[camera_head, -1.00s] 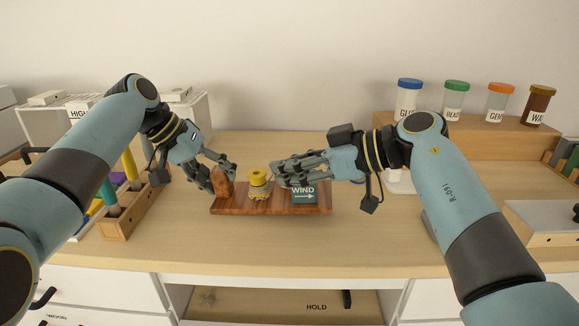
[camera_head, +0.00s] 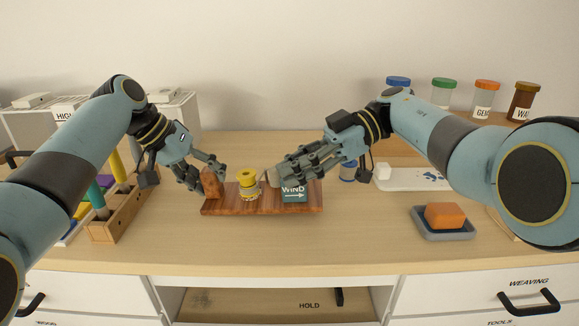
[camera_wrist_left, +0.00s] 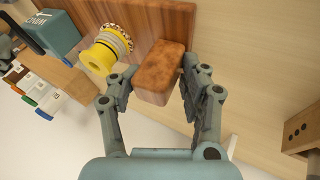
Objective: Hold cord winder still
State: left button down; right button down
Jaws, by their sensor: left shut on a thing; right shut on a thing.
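The cord winder is a reddish-brown wooden board (camera_head: 230,208) lying flat on the desk. A brown block (camera_head: 211,184) stands at its left end, a yellow spool (camera_head: 249,178) is in the middle, and a teal WIND sign (camera_head: 294,191) with an arrow is on the right. My left gripper (camera_head: 207,175) is shut on the brown block; the left wrist view shows the block (camera_wrist_left: 160,76) between its fingers. My right gripper (camera_head: 280,176) is shut beside the spool, with a small beige piece (camera_head: 272,177) at its fingertips. What that piece joins is hidden.
An orange block (camera_head: 445,214) sits in a grey tray (camera_head: 444,235) at the right. Lidded jars (camera_head: 443,93) stand on the back shelf. A wooden rack (camera_head: 122,216) with coloured tubes is at the left. The desk in front of the board is bare.

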jog(key=shift+d+f+n+g, duration=0.1)
jog(key=shift+d+n+g, duration=0.1)
jog(key=shift+n+g, duration=0.1)
dwell(0.4)
jog(key=c, duration=1.2)
grip_release()
notch_tip(320, 180, up, 10)
jog(key=shift+s+r, duration=0.1)
